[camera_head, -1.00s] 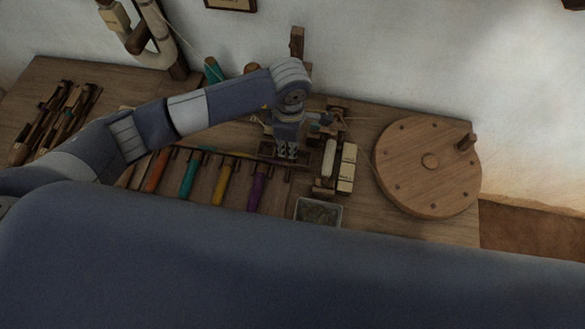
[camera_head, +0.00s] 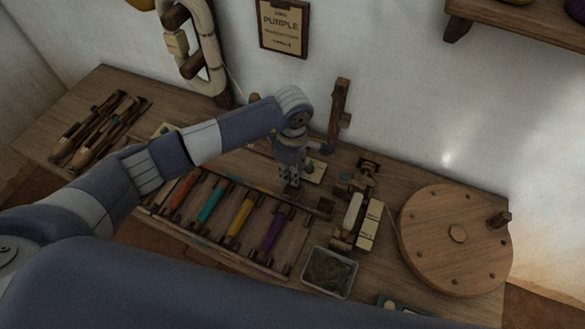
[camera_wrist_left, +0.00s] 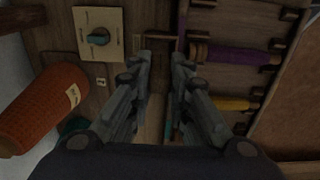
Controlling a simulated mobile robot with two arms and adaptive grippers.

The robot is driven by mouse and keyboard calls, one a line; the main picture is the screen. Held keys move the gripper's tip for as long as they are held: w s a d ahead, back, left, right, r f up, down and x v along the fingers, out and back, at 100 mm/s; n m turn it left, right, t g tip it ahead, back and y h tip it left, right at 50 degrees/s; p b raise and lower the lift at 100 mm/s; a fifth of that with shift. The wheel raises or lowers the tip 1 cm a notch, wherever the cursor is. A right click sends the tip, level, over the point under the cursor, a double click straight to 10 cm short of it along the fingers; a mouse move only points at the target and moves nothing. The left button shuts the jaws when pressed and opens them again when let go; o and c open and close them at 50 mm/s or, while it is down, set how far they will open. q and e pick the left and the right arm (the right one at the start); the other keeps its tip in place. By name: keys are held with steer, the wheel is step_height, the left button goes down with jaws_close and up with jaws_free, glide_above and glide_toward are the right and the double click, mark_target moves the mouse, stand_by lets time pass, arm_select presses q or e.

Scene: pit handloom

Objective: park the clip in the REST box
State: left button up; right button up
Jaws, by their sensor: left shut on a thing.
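My left gripper (camera_head: 290,184) points down over the bench, behind the purple bobbin (camera_head: 273,228). In the left wrist view its two fingers (camera_wrist_left: 164,62) stand a little apart. It is shut on what seems to be the clip, which is mostly hidden; only a narrow tan strip shows between the fingers. A cream plate (camera_head: 314,171) lies just right of the gripper; in the left wrist view the plate (camera_wrist_left: 84,20) bears a teal knob-like piece (camera_wrist_left: 98,37). I cannot make out a REST marking. My right gripper is not in view.
The bobbin rack holds orange, teal and yellow bobbins (camera_head: 240,216) too. A metal tray (camera_head: 352,290), cream-labelled blocks (camera_head: 369,226) and a large wooden wheel (camera_head: 440,255) stand to the right. A wooden post (camera_head: 340,110) rises behind. An orange cone (camera_wrist_left: 40,108) lies close left of the fingers.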

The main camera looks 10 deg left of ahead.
arm_select(q)
step_height(320, 180, down, 4)
steer(key=b, duration=0.2)
steer(key=shift+b, duration=0.4)
steer(key=shift+f+b, duration=0.8)
steer(key=shift+f, duration=0.1)
steer(key=o, duration=0.8)
steer(key=shift+o, duration=0.3)
steer(key=o, duration=0.3)
steer(key=shift+o, duration=0.2)
